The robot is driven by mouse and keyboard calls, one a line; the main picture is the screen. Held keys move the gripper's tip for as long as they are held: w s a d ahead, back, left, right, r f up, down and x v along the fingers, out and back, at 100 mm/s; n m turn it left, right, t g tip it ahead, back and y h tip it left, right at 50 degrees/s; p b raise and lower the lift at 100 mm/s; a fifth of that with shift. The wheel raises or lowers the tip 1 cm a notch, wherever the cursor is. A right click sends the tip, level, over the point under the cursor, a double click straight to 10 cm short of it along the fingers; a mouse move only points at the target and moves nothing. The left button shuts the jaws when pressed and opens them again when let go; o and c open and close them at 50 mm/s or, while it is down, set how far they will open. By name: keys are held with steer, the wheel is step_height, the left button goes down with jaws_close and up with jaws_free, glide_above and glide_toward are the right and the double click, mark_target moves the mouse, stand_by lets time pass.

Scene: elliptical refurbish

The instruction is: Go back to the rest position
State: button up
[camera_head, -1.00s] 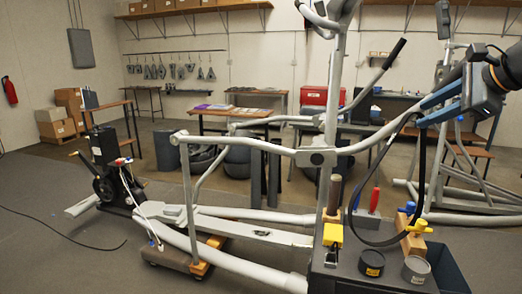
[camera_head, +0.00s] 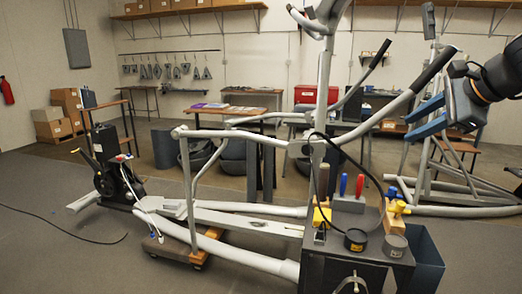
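My gripper (camera_head: 408,128) is at the right of the head view, with two blue fingers pointing left. The fingers are apart with a visible gap, and nothing shows clearly between them. The dark arm (camera_head: 490,75) reaches in from the right edge. The grey elliptical machine (camera_head: 240,213) stands across the middle of the floor. One of its handlebars, with a dark grip (camera_head: 432,68), rises just left of and above the gripper; they appear apart. A black cable (camera_head: 372,172) loops down from the machine's joint towards the tool stand.
A dark tool stand (camera_head: 335,250) with several tools, two round tins and a bin (camera_head: 425,258) stands at the front right. Another grey frame (camera_head: 460,190) is behind it. Tables and boxes line the back. Grey floor (camera_head: 60,240) is mostly open at the left.

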steer(key=s+a+f+n+g+h, duration=0.1)
steer(key=s+a+f+n+g, duration=0.2)
steer(key=s+a+f+n, duration=0.3)
steer(key=s+a+f+n+g+h, duration=0.1)
steer(key=s+a+f+n+g, duration=0.2)
steer(key=f, duration=1.1)
steer(key=s+a+f+n+g+h, duration=0.1)
steer(key=s+a+f+n+g, duration=0.1)
steer(key=s+a+f+n, duration=0.6)
step_height(320, 180, down, 3)
steer(key=s+n, duration=0.1)
steer(key=n, duration=0.2)
steer(key=shift+s+a+g, duration=0.2)
steer(key=shift+a+g, duration=0.2)
steer(key=shift+r, duration=0.1)
